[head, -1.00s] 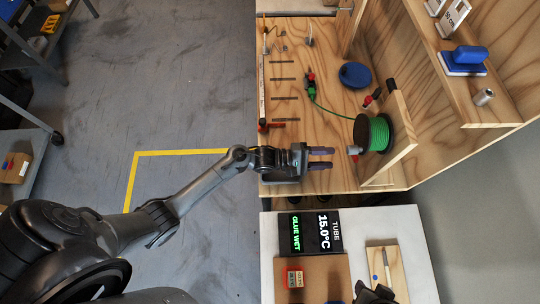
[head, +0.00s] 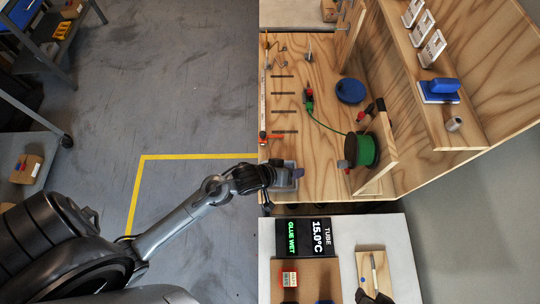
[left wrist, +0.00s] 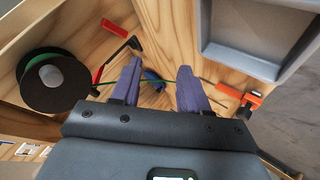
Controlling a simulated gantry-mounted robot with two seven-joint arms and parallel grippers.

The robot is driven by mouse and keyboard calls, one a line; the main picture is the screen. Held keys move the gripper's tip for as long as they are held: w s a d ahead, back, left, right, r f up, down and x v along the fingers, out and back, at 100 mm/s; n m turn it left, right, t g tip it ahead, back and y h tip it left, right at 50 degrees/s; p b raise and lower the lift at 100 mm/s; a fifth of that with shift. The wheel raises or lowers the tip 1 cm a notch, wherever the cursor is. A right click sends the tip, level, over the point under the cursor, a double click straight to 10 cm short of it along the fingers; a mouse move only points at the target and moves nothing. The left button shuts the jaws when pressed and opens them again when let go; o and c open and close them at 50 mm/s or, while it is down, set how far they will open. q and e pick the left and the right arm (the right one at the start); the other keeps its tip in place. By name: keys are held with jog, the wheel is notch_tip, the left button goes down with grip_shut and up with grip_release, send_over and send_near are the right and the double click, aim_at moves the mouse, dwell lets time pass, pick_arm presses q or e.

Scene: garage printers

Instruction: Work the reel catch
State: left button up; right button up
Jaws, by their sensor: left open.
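The reel, a dark-flanged spool of green filament (head: 362,151), is at the right of the wooden bench; its dark flange and pale hub fill the left of the left wrist view (left wrist: 38,92). A red and black lever-like part (head: 367,113) sits by the upright beside the reel; red and black parts also show near the reel in the left wrist view (left wrist: 114,27). I cannot tell which part is the catch. My left gripper (head: 297,172) is open and empty, left of the reel and apart from it; its purple fingers show in the left wrist view (left wrist: 158,72).
A grey tray (left wrist: 262,65) is close to the left gripper. A blue round lid (head: 351,91) and a red-green tool (head: 309,101) lie on the bench. An orange clamp (left wrist: 240,103) is at the bench edge. Dark parts, possibly my right gripper, show at the bottom edge.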

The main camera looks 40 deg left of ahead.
pick_arm(q)
jog(key=s+a+r+m+g+y+p, duration=0.2)
jog(key=s+a+r+m, duration=0.1)
jog(key=s, duration=0.4)
jog(key=shift+a+r+m+g, duration=0.25)
jog(key=shift+r+m+g, duration=0.05)
jog(key=shift+r, duration=0.55)
jog(key=shift+s, duration=0.1)
